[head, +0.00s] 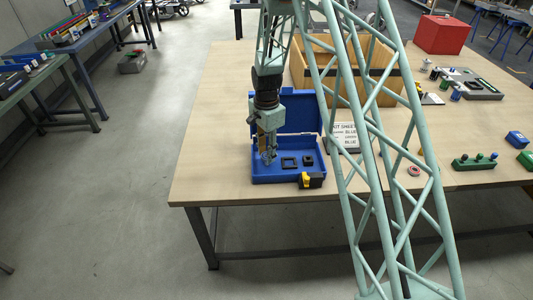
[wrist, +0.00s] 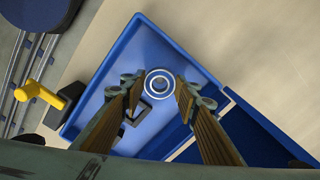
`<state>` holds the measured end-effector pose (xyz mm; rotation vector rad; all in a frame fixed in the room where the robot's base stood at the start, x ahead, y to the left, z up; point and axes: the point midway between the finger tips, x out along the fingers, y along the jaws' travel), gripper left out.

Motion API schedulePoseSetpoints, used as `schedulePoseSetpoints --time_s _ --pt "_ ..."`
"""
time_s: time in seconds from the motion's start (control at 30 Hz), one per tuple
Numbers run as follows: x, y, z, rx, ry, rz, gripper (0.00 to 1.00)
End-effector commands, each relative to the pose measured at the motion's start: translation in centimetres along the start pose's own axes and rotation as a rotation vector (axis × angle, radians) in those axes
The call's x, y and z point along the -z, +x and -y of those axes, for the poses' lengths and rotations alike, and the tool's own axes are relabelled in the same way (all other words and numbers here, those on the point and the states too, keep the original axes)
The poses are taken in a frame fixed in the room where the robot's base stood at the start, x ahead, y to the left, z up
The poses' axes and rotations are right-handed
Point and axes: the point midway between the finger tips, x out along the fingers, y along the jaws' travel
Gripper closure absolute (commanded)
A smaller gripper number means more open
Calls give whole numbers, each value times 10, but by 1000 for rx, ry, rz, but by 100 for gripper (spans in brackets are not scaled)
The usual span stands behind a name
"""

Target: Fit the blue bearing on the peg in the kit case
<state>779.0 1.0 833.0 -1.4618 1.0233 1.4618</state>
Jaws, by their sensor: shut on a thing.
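The blue kit case (head: 275,178) lies open near the table's front edge, its lid raised at the back. My gripper (head: 268,157) points down into the case's left part. In the wrist view my gripper (wrist: 159,84) is shut on the blue bearing (wrist: 148,84), a round ring with pale circles between the fingertips. A small round grey centre shows inside the ring and lines up with it. It may be the peg; I cannot tell whether the ring is around it or above it. In the head view the fingers hide the bearing and peg.
Black square frames (head: 289,162) sit in the case right of my gripper. A yellow-and-black device (head: 311,180) stands at its front right corner. A kit sheet (head: 345,137) and a wooden box (head: 345,66) are behind, right. The table left of the case is clear.

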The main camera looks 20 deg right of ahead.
Motion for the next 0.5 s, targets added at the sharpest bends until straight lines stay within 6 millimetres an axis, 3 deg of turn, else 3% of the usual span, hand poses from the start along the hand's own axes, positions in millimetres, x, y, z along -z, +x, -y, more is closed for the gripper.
schedulePoseSetpoints --time_s 0.5 --pt "0 8 0 0 0 0 83"
